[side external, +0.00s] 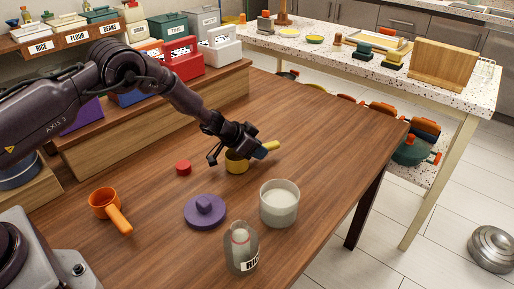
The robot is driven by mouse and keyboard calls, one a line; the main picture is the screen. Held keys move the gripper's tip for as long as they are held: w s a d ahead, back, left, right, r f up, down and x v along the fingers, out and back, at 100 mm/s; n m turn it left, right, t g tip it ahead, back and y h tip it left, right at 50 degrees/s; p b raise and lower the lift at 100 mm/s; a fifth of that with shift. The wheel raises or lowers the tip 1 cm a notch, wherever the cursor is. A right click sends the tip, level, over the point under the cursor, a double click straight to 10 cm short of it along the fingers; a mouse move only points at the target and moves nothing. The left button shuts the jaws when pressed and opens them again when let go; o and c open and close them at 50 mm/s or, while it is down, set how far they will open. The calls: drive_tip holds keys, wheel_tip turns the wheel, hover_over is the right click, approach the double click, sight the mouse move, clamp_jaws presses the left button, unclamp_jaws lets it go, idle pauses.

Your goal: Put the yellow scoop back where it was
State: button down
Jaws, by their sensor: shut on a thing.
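The yellow scoop (237,165) is near the middle of the wooden table, its cup low over the top and its handle pointing up and to the right. My gripper (249,152) is shut on the scoop, around the part where the handle meets the cup. The fingers hide part of the scoop. I cannot tell whether the cup touches the table.
Close by are a white-filled container (279,205), a purple lid (205,211), a red cap (183,168) and a labelled glass jar (241,249). An orange scoop (106,206) lies at left. A wooden step (150,125) with tins stands behind. The table's right side is clear.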

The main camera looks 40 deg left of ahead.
drive_tip(key=c, duration=0.9)
unclamp_jaws()
